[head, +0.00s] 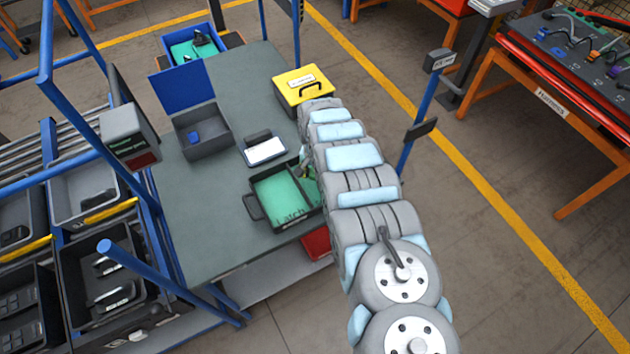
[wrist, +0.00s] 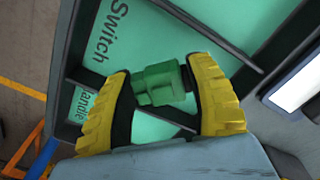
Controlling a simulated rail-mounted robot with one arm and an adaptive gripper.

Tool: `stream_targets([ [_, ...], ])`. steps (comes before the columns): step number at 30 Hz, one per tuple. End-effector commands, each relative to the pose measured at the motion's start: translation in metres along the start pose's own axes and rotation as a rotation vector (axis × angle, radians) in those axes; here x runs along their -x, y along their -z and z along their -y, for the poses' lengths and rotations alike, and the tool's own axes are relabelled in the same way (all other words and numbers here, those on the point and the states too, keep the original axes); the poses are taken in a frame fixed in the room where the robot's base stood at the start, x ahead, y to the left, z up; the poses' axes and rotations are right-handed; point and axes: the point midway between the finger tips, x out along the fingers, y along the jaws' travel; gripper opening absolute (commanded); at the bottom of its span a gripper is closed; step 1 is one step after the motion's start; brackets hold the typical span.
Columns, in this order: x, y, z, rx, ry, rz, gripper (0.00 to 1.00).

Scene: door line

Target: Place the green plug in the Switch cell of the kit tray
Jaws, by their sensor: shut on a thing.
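The green plug (wrist: 158,84) is between the two yellow fingers of my gripper (wrist: 160,68), which is shut on it. In the wrist view, the plug overlaps the Switch cell (wrist: 200,45) of the kit tray and is near the divider towards the Handle cell. I cannot tell its height above the tray floor. In the head view, the black kit tray (head: 257,207) with a green floor and a "Latch" label lies on the table. My arm covers its right part, and the plug and gripper fingers are hidden or too small to make out there.
A white-topped device (head: 265,151) lies just behind the tray, with an open grey bin (head: 216,141) to its left. A yellow box (head: 302,87) stands at the back right of the table. Blue posts (head: 422,112) rise around the table. The table's front left is clear.

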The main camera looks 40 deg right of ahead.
Motion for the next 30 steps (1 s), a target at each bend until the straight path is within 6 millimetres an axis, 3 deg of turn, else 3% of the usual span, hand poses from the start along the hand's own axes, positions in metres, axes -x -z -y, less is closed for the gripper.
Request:
stream_targets([
  [7,-0.009,0.002,-0.001,0.0,-0.001,0.002,0.33],
  [15,-0.036,0.003,-0.001,-0.001,0.001,0.0,0.33],
  [29,-0.038,0.003,0.0,0.0,0.001,0.0,0.33],
  [30,-0.039,0.003,0.0,-0.001,0.001,0.0,0.59],
])
